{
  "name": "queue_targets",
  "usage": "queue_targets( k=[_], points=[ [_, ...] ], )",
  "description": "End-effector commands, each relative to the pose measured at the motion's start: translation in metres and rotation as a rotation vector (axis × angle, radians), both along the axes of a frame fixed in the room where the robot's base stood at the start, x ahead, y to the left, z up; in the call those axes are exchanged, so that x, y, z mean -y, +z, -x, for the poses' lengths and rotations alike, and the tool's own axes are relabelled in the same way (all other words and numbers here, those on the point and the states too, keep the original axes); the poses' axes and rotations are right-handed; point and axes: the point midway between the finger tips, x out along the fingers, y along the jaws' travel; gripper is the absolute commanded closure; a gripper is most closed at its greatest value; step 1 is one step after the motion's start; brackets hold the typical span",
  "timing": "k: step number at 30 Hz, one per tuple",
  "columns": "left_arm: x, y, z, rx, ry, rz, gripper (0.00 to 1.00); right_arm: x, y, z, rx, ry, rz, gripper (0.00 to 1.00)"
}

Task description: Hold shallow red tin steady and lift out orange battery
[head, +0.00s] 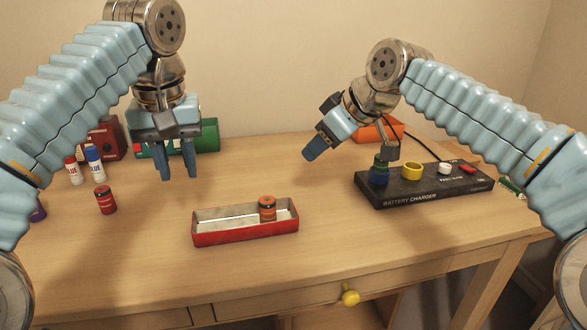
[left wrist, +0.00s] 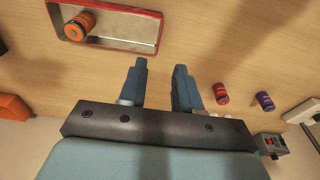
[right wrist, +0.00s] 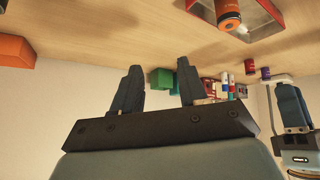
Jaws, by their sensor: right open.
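The shallow red tin (head: 215,235) lies on the desk in the middle front, open at the top. The orange battery (head: 267,209), with dark ends, stands upright in its right part; the left part is empty. My left gripper (head: 177,178) is open and empty, above the desk behind the tin and to its left. In the left wrist view the tin (left wrist: 130,43) and battery (left wrist: 80,26) are beyond its fingers. My right gripper (head: 343,169) is open and empty, behind the tin and to its right. The right wrist view cuts off the tin (right wrist: 267,25) and battery (right wrist: 228,14).
A red battery (head: 105,199) and glue sticks (head: 73,170) stand at left. A green object (head: 207,135) is behind. Desk around the tin is clear.

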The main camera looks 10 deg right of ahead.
Motion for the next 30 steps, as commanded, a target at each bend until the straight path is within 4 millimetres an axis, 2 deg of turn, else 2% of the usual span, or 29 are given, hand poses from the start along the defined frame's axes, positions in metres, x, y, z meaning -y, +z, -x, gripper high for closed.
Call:
queue_targets(
  k=[1, 3, 6, 10, 17, 20, 30],
  points=[
    [0.000, 0.000, 0.000, 0.000, 0.000, 0.000, 0.67, -0.019, -0.003, 0.014, -0.047, 0.031, 0.011, 0.57],
    [0.000, 0.000, 0.000, 0.000, 0.000, 0.000, 0.67, -0.038, -0.007, 0.033, -0.112, 0.058, 0.027, 0.57],
    [0.000, 0.000, 0.000, 0.000, 0.000, 0.000, 0.67, -0.055, -0.012, 0.053, -0.178, 0.079, 0.052, 0.57],
    [0.000, 0.000, 0.000, 0.000, 0.000, 0.000, 0.67, -0.064, -0.014, 0.065, -0.217, 0.086, 0.068, 0.57],
    [-0.001, -0.009, -0.001, -0.001, 0.000, -0.002, 0.67, -0.064, -0.015, 0.066, -0.222, 0.086, 0.070, 0.57],
    [-0.001, -0.024, -0.003, -0.002, 0.000, -0.003, 0.67, -0.064, -0.015, 0.066, -0.222, 0.086, 0.069, 0.57],
    [-0.002, -0.097, -0.014, -0.002, 0.000, -0.002, 0.67, -0.064, -0.015, 0.066, -0.220, 0.086, 0.069, 0.57]
  ],
)
